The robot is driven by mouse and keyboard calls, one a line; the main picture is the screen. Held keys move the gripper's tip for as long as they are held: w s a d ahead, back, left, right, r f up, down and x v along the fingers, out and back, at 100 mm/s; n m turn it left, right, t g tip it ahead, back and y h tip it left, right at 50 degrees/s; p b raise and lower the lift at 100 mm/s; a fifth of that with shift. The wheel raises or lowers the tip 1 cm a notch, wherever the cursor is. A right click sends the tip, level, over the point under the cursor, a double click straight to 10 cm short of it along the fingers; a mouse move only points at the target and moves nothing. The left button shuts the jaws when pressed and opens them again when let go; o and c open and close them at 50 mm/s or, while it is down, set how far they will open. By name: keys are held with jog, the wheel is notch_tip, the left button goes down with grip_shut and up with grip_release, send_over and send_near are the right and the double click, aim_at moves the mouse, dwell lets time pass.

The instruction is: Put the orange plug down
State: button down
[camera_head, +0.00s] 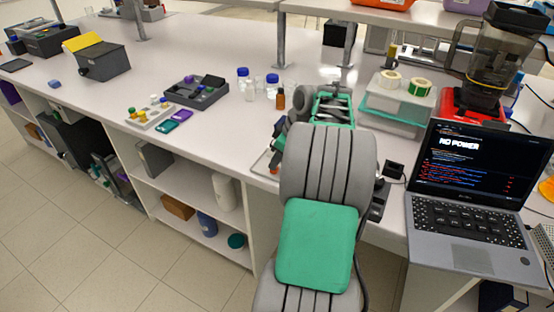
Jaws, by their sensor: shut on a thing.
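I cannot make out the orange plug. My own grey arm with its green pads fills the middle of the view and hides part of the bench behind it. My gripper's fingers do not show, so what they hold is hidden. A light block (149,117) with several small coloured pieces, yellow, green and white among them, stands on the bench left of my arm. A thin orange-red edge (262,163) shows by the bench front, just left of my arm; what it belongs to is unclear.
A dark compartment tray (213,98), purple case (182,115) and teal case (167,126) lie near the block. Blue-capped bottles (272,85) and a brown bottle (280,98) stand behind. A laptop (476,190) reads "NO POWER" at right. The left-centre bench has free room.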

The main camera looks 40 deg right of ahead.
jog(key=shift+f, duration=0.15)
jog(key=shift+f, duration=0.15)
jog(key=c, duration=1.3)
grip_release()
